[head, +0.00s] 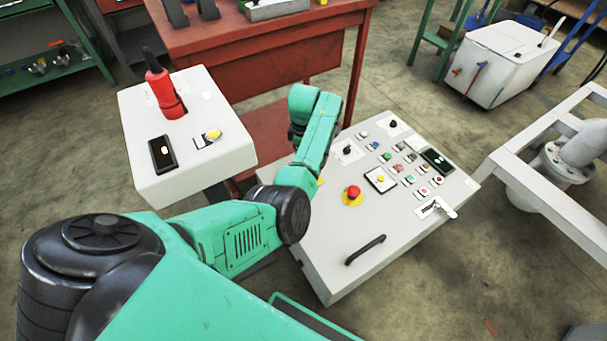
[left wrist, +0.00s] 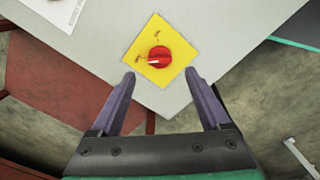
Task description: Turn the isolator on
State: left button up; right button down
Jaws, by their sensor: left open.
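The isolator is a red rotary knob (left wrist: 160,57) on a yellow diamond-shaped plate (left wrist: 142,48), near a corner of a light grey panel, in the left wrist view. The white mark on the knob points left, towards one of two small labels too blurred to read surely. My left gripper (left wrist: 160,76) is open and empty. Its two fingers point at the knob, one towards each side, with no visible contact. My right gripper is not in view.
The sloped control console (head: 325,262) carries a red emergency stop (head: 353,193), several buttons and a black handle (head: 365,250). A grey box (head: 190,152) with a red-handled device (head: 165,93) stands at left. A red workbench (head: 265,50) stands behind.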

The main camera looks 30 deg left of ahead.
pick_arm(q)
notch_tip(320, 180, down, 6)
jog(key=shift+f+b, duration=0.15)
jog(key=shift+b, duration=0.7)
jog(key=shift+f, duration=0.35)
grip_shut()
jog(key=shift+r, duration=0.1)
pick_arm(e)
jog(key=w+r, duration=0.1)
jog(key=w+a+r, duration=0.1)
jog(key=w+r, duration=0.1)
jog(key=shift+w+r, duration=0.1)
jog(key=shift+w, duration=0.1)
